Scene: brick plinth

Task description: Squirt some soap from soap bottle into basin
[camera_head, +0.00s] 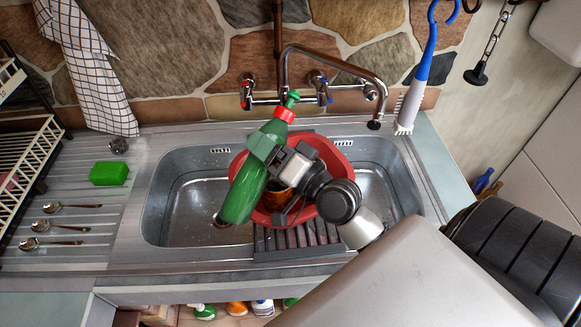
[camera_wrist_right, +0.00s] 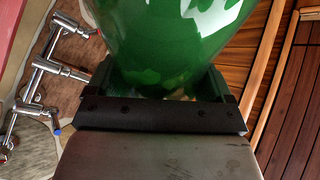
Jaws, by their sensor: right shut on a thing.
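The green soap bottle (camera_head: 246,187) with a red collar and green cap is held tilted above the sink, its cap up and to the right near the faucet. My right gripper (camera_head: 265,150) is shut around the bottle's upper body. In the right wrist view the bottle (camera_wrist_right: 175,40) fills the space between the fingers of my right gripper (camera_wrist_right: 165,90). A red basin (camera_head: 338,155) sits in the sink (camera_head: 165,205), partly hidden behind the bottle and my arm. A brownish round item (camera_head: 285,175) shows inside it. My left gripper is not in view.
A chrome faucet (camera_head: 335,62) stands behind the sink, its spout over the right side. A black rack (camera_head: 295,237) lies at the sink's front. A green sponge (camera_head: 109,173) and several spoons (camera_head: 60,225) lie on the left drainboard. A brush (camera_head: 417,75) hangs at right.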

